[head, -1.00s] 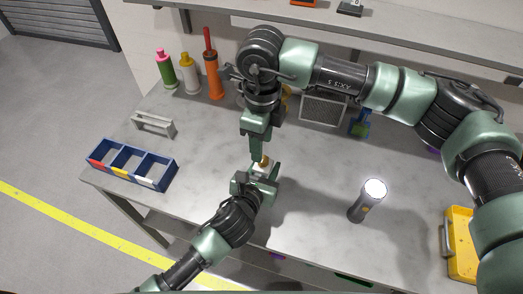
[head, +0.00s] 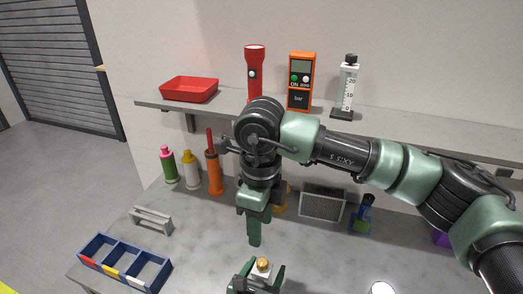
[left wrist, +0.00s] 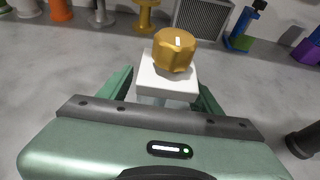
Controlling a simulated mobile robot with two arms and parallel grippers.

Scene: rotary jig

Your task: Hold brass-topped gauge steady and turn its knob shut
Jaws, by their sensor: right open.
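The brass-topped gauge (head: 262,272) stands at the bottom of the head view. In the left wrist view it shows as a golden ridged knob (left wrist: 174,49) with a white pointer mark, on a white block (left wrist: 166,84). My left gripper (head: 259,281) has one finger on each side of the gauge. The fingers are close to the block, but whether they touch it cannot be told. My right gripper (head: 254,241) points down, above and slightly behind the knob, apart from it and empty. Its fingers overlap in this view.
A blue divided bin (head: 122,264) and grey handle bracket (head: 151,219) lie left. Several bottles and an orange tool (head: 214,166) stand behind. A grey mesh box (head: 322,203) is at the back. The shelf (head: 222,107) carries a red tray, red flashlight, orange meter and black-topped gauge.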

